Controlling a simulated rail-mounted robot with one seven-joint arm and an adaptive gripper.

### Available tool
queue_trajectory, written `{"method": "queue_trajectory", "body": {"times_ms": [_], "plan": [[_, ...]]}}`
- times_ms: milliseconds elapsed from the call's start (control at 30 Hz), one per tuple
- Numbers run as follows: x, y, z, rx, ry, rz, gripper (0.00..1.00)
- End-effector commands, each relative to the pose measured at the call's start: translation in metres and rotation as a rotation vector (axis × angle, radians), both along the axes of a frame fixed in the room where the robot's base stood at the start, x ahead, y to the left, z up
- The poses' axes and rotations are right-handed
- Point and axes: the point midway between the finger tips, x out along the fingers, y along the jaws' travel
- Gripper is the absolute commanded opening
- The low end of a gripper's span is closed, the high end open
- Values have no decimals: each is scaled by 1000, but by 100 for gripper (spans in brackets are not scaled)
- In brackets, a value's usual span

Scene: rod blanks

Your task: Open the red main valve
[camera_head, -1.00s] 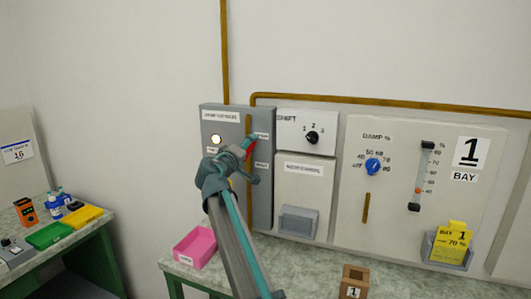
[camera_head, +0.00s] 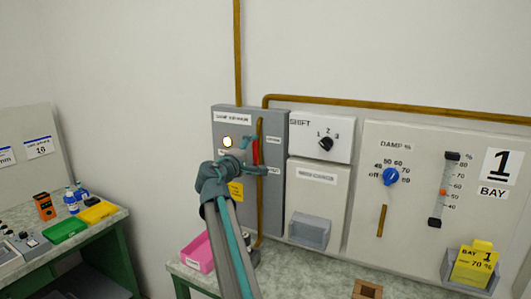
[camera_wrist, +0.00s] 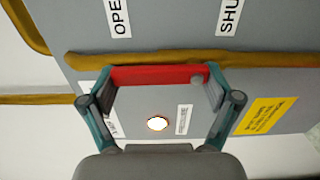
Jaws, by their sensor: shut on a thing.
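The red main valve handle (camera_head: 256,151) stands upright along the brown vertical pipe (camera_head: 260,205) on the grey panel at the left. In the wrist view the red handle (camera_wrist: 150,76) lies parallel to the pipe (camera_wrist: 250,58), with a round grey end at its right. My gripper (camera_head: 253,159) is at the handle. In the wrist view the fingers of my gripper (camera_wrist: 161,82) sit at either end of the handle, shut on it.
A lit lamp (camera_head: 227,142) and a yellow label (camera_head: 236,192) are on the same panel. A pink tray (camera_head: 198,252) and a brown block (camera_head: 367,290) are on the bench below. The SHIFT knob (camera_head: 326,143) and DAMP knob (camera_head: 391,176) are to the right.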

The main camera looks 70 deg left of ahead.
Motion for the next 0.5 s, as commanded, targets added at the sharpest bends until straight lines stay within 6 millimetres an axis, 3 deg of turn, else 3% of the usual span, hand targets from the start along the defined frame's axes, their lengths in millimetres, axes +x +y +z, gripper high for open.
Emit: {"method": "queue_trajectory", "body": {"times_ms": [300,333,400,500], "plan": [[0,1,1,-4,-7,0,26],[0,1,1,-4,-7,0,92],[0,1,1,-4,-6,0,100],[0,1,1,-3,-6,0,100]]}}
